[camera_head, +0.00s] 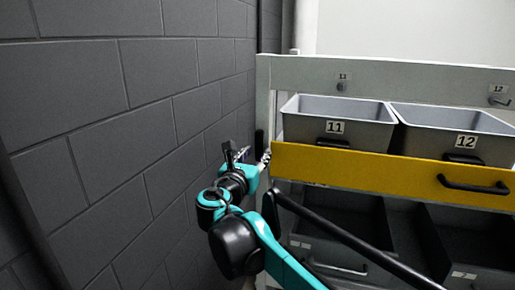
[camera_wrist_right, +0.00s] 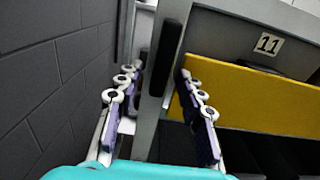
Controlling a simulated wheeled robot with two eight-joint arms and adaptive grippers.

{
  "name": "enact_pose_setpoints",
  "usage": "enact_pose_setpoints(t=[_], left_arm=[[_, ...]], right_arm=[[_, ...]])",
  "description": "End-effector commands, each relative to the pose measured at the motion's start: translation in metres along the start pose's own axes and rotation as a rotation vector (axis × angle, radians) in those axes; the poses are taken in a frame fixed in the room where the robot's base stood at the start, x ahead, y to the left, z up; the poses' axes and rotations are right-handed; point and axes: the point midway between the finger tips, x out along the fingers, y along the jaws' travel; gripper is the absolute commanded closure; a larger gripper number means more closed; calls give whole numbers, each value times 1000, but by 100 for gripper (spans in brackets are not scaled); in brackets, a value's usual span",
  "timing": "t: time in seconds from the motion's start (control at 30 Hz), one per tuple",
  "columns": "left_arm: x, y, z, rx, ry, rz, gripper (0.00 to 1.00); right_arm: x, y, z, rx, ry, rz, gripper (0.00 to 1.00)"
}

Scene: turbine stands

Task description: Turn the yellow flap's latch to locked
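The yellow flap (camera_head: 375,176) is a long panel across the front of the grey rack, below bins 11 and 12. It also fills the right of the right wrist view (camera_wrist_right: 255,100). A dark upright latch handle (camera_head: 259,140) is on the rack's left post, beside the flap's left end. In the right wrist view the handle (camera_wrist_right: 166,56) stands nearly vertical, tilted slightly. My right gripper (camera_head: 251,155) is at the flap's left end. In the right wrist view it (camera_wrist_right: 160,76) is open, its fingers on either side of the handle, with no clear contact. My left gripper is out of view.
A dark block wall (camera_head: 100,110) runs close along the left of my right arm. Bin 11 (camera_head: 300,110) and bin 12 (camera_head: 410,116) sit above the flap. A black pull handle (camera_head: 472,186) is on the flap's right part. Dark compartments lie below.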

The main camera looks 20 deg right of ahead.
Motion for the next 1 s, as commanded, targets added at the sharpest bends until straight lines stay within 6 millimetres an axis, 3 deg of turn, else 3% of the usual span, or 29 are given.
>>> enact_pose_setpoints(t=[0.67,0.8,0.83,1.0], left_arm=[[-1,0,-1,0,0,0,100],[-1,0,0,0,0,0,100],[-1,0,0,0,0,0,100],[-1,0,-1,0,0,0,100]], right_arm=[[8,0,0,1,0,0,62],[8,0,0,1,0,0,96],[8,0,0,1,0,0,100],[8,0,0,19,0,0,100]])
